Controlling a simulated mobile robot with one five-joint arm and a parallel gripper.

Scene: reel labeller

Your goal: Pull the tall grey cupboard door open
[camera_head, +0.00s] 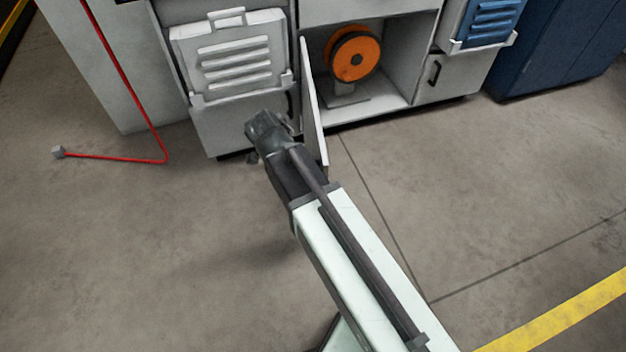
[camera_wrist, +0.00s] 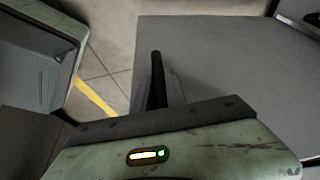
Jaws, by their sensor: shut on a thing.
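The grey cupboard door (camera_head: 313,105) stands swung out from the front of an open compartment in the head view, seen nearly edge-on. In the wrist view the door's flat grey face (camera_wrist: 230,75) fills the right side, with its free edge to the left. A dark upright bar handle (camera_wrist: 156,65) shows near that edge. My gripper (camera_wrist: 163,95) is shut on the handle. In the head view my gripper (camera_head: 278,125) is on the left side of the door; its fingertips are mostly hidden there.
An orange reel (camera_head: 355,55) stands on a mount inside the compartment. Left is a cabinet with a slatted panel (camera_head: 235,60); a red line (camera_head: 125,80) runs beside it. Right are a low door with a dark handle (camera_head: 434,73) and a blue cabinet (camera_head: 560,50). The floor in front is clear.

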